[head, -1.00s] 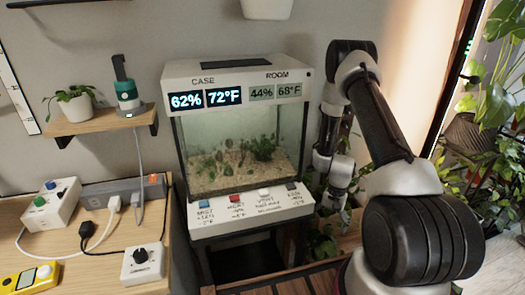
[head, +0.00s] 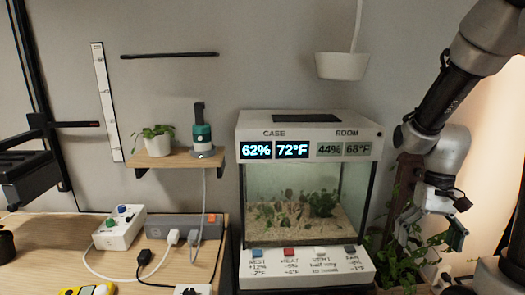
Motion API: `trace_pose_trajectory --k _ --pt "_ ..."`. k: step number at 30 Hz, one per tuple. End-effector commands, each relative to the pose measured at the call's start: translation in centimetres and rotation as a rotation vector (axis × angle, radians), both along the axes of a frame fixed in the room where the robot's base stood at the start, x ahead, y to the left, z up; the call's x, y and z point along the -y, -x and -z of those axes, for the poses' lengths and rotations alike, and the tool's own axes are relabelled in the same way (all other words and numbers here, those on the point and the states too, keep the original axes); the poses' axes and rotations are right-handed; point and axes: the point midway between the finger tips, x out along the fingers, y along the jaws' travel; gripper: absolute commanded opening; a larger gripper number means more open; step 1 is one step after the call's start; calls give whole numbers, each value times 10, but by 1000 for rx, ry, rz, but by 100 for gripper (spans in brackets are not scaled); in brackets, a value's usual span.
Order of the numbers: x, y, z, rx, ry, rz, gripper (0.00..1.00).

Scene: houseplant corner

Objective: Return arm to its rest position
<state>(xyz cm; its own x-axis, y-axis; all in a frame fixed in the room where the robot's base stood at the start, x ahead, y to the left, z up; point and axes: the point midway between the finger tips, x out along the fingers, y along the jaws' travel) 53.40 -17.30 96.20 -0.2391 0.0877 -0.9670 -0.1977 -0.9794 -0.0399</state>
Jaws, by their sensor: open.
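My gripper (head: 432,238) hangs at the right side of the head view, at the end of my folded arm. Its fingers point down and stand apart, open, with nothing visible between them. It is to the right of the glass plant case (head: 306,200), in front of green leaves, and looks clear of the case. The case display (head: 308,150) reads 62% and 72°F for CASE, 44% and 68°F for ROOM.
A row of buttons (head: 289,251) runs along the case's front ledge. A small shelf (head: 178,158) holds a potted plant (head: 158,139) and a green-and-white device (head: 202,139). A power strip (head: 186,227) lies on the left table. A white pot (head: 342,66) hangs above.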

Motion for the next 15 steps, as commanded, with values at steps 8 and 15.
trace_pose_trajectory --k 8,15 --pt "-10 47 -89 267 66 -111 100" --pt "-19 70 -137 519 98 -156 100"
